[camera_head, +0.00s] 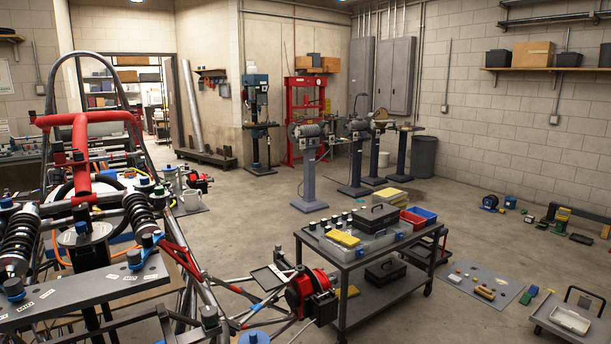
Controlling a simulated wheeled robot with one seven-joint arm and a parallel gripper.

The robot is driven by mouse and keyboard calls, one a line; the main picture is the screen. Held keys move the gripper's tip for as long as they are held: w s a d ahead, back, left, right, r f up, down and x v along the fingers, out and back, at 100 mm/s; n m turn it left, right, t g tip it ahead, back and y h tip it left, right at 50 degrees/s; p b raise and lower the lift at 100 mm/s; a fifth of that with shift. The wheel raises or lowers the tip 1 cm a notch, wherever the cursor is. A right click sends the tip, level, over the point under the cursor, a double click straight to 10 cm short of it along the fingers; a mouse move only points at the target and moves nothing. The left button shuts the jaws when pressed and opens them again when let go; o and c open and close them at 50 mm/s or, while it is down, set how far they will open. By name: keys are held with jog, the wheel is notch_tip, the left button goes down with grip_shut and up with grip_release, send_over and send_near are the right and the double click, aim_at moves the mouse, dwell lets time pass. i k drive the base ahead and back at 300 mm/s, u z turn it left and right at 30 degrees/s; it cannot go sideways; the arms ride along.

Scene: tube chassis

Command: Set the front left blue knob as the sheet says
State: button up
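A tube chassis with a red bar (82,150) fills the left side of the view. My gripper is not in view.
A grey cart (372,262) with cases and bins stands right of the chassis, close to a red hub (307,292). A grey mat (484,283) with tools and a low trolley (571,318) lie at right. The floor beyond the cart is mostly clear.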

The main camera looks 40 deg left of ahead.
aim_at(144, 181)
jog(key=i, duration=2)
jog(key=u, duration=3.45)
jog(key=i, duration=1)
